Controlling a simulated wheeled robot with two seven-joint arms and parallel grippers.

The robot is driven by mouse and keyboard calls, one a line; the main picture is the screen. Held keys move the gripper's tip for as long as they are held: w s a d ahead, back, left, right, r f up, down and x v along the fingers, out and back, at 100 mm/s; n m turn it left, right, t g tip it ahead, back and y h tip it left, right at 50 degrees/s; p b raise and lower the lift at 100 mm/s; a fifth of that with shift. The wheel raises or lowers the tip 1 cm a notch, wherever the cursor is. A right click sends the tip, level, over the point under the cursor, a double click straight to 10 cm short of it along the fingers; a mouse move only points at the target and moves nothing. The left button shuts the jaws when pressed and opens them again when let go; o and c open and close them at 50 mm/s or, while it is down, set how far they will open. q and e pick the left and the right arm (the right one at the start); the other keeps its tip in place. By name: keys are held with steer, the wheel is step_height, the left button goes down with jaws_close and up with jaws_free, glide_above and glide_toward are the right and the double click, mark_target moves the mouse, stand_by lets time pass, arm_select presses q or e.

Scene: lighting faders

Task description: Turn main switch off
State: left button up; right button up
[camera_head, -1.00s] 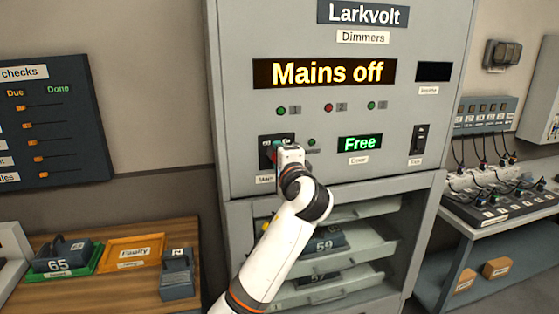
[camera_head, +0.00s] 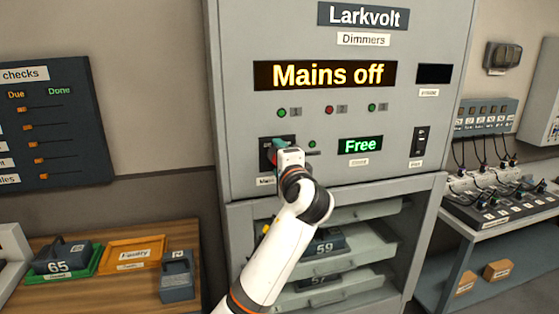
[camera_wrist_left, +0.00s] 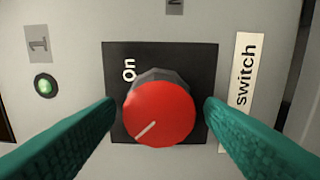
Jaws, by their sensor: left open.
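The main switch is a red round knob (camera_wrist_left: 160,112) on a black square plate (camera_wrist_left: 190,60) marked "On", with a label reading "switch" beside it in the left wrist view. The white line on the knob points to the lower left there. My left gripper (camera_wrist_left: 160,112) is open, with one teal finger on each side of the knob; I cannot tell whether they touch it. In the head view my left gripper (camera_head: 279,148) is at the cabinet front and hides most of the knob. The display (camera_head: 327,75) above reads "Mains off". My right gripper is not in view.
A green "Free" display (camera_head: 360,145) and a black rocker switch (camera_head: 419,140) lie to the right of the knob. Open shelves with numbered dimmer units (camera_head: 325,243) are below. A wooden table (camera_head: 198,225) stands left, and a bench with cabled gear (camera_head: 490,200) right.

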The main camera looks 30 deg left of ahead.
arm_select(q)
steer(key=b+v, duration=0.2)
steer(key=v, duration=1)
steer(key=shift+b, duration=0.35)
